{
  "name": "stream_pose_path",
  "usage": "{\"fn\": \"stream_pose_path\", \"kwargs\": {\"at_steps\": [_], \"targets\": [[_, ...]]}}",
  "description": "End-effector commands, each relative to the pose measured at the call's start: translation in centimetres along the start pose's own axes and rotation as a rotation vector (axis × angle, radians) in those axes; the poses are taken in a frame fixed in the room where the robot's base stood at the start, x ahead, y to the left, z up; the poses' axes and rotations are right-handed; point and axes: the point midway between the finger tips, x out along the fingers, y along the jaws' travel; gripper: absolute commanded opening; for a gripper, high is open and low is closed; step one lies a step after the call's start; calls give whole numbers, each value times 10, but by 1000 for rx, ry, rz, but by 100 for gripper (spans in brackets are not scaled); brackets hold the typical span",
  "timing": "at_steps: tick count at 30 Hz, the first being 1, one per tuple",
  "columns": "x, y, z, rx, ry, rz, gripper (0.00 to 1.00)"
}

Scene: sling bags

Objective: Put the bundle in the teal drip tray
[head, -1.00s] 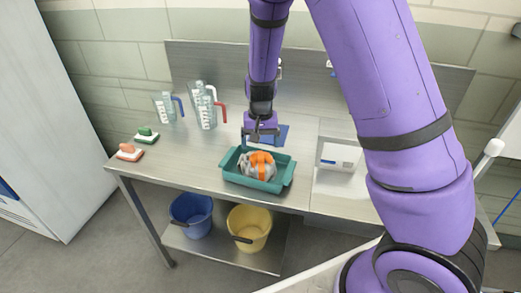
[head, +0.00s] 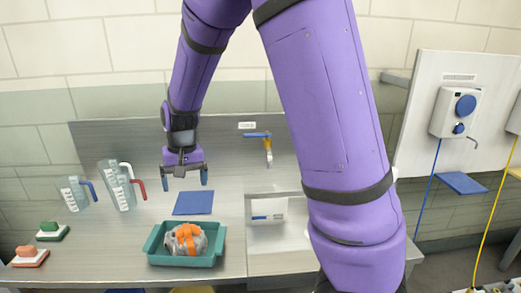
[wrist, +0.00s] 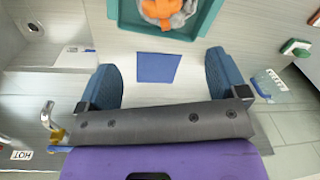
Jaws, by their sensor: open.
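The bundle (head: 187,240) is grey with orange straps. It lies inside the teal drip tray (head: 157,257) on the steel worktop. The wrist view shows the bundle (wrist: 166,10) and the tray (wrist: 130,18) at the top edge, both partly cut off. My gripper (head: 187,182) is open and empty. It hangs above the worktop behind the tray, over the area of a flat blue cloth or mat. In the wrist view its two blue fingers (wrist: 164,82) are wide apart with nothing between them.
The blue mat (head: 193,203) lies behind the tray. Clear measuring jugs (head: 118,187) stand at the left, with red and green scrubbing brushes (head: 30,256) in front. A sink basin (head: 268,240) is at the right, with a tap (head: 266,147) behind it.

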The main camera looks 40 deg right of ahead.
Motion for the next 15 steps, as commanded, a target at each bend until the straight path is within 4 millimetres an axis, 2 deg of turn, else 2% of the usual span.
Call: {"fn": "stream_pose_path", "kwargs": {"at_steps": [1,3,15], "targets": [[-15,5,6,-7,11,-22,92],[-31,10,16,-24,23,-42,92],[-112,45,79,-123,125,-118,92]]}}
